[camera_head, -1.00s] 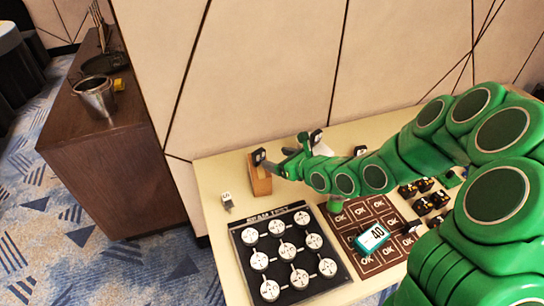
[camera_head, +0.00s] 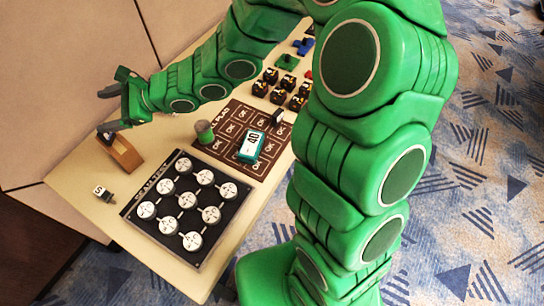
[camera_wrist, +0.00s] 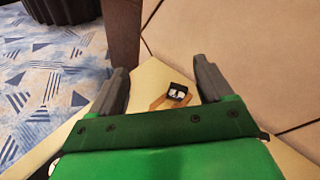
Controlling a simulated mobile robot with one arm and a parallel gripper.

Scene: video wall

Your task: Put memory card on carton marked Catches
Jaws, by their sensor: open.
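I cannot make out the word Catches anywhere, and no item is clearly identifiable as the memory card. My gripper (camera_head: 112,106) is open and empty at the table's far left in the head view. Its two dark fingers also show spread in the wrist view (camera_wrist: 160,64). A brown wooden block (camera_head: 127,154) stands close by the lower finger. A small black item with a white label (camera_wrist: 178,92) is at the block, seen between and beyond the fingers. A small dark piece with a white label marked S (camera_head: 103,192) lies apart, near the table's left edge.
A black board with several round white discs (camera_head: 141,192) lies on the table (camera_head: 80,165). Beside it are a brown mat with OK squares (camera_head: 232,125), a teal box marked 40 (camera_head: 251,147) and a green cylinder (camera_head: 205,132). Several black blocks (camera_head: 290,83) stand farther back.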

